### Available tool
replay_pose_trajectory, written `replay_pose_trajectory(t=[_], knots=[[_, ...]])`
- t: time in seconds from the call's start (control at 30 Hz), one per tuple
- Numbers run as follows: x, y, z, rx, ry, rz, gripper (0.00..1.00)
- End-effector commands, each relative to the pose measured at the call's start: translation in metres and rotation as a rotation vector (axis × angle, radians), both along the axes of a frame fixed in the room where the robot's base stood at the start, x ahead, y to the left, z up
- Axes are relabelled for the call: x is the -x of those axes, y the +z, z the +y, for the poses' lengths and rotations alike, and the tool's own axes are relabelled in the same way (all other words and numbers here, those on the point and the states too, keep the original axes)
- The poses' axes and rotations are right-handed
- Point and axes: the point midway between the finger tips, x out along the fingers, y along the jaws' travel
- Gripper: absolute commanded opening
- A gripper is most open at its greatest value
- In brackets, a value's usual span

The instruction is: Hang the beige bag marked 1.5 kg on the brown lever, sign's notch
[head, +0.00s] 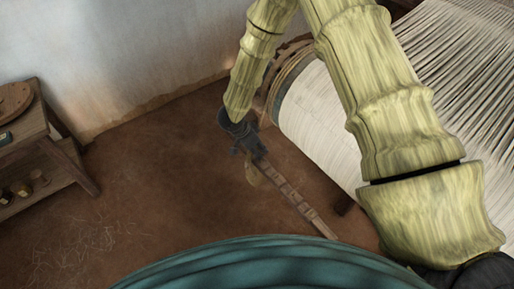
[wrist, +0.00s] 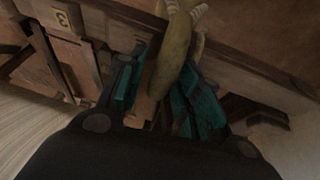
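A beige bag (head: 253,175) hangs below my gripper (head: 255,153), beside the upper end of the brown lever (head: 290,200). In the wrist view, the bag (wrist: 174,48) lies between the teal fingers of my gripper (wrist: 165,98), which look closed on it. Its weight mark does not show. The lever (wrist: 240,62) runs across behind the bag in the wrist view. A small plate marked 3 (wrist: 58,18) shows at the upper left there. I cannot tell whether the bag touches the lever, and the notch by the bag is hidden.
The loom's roll of white warp (head: 325,120) lies right of the lever. A wooden shelf (head: 45,150) with small items stands at the left by the pale wall. The brown floor between shelf and lever is clear apart from scattered straw (head: 85,245).

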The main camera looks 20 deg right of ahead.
Motion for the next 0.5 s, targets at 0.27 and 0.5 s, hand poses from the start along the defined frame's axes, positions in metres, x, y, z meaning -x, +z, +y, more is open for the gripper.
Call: replay_pose_trajectory(t=[0.27,0.5], knots=[[0.001,-0.002,0.0,-0.001,0.0,0.002,0.44],[0.001,0.013,0.005,0.0,-0.001,-0.001,0.44]])
